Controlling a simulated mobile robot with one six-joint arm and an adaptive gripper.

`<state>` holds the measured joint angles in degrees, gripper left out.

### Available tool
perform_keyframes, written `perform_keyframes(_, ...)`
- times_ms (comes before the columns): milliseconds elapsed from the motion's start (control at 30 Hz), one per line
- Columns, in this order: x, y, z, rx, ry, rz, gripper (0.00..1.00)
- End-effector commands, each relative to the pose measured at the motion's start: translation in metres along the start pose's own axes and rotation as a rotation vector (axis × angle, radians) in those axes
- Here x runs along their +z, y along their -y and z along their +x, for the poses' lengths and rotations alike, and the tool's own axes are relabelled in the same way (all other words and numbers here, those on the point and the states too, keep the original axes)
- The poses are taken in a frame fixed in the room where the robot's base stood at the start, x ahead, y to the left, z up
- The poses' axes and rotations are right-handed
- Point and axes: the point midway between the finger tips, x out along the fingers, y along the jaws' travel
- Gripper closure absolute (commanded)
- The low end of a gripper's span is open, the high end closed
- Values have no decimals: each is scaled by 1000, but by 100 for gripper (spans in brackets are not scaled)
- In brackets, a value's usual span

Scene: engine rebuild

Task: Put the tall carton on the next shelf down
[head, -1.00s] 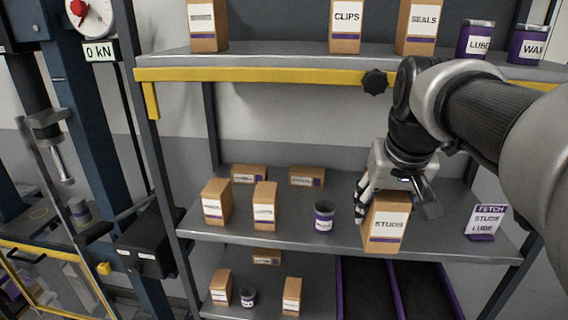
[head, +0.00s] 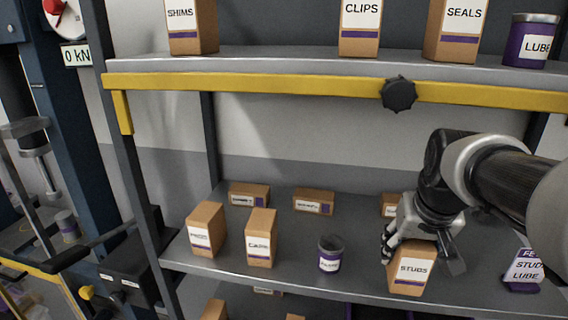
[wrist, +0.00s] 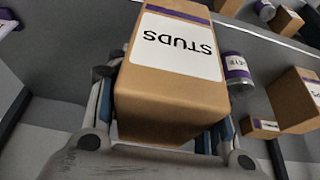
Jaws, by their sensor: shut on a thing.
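The tall tan STUDS carton (head: 411,268) is upright at the front of the middle shelf (head: 290,268), right of a small purple tin. Whether its base touches the shelf is hard to tell. My gripper (head: 415,238) comes down from above and is shut on the carton's upper part. In the wrist view the STUDS carton (wrist: 165,95) fills the space between the fingers of my gripper (wrist: 165,135), its white label facing away from the palm.
Two cartons (head: 206,230) (head: 261,238) and a purple tin (head: 330,254) stand to the left. Low boxes (head: 314,201) lie behind. The upper shelf's yellow beam (head: 260,86), with a black knob (head: 398,94), runs above.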

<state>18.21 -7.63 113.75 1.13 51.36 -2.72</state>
Motion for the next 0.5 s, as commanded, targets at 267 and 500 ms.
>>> perform_keyframes(267,-64,0,28,0,0,-1,84)
perform_keyframes(500,-66,0,49,0,0,0,84)
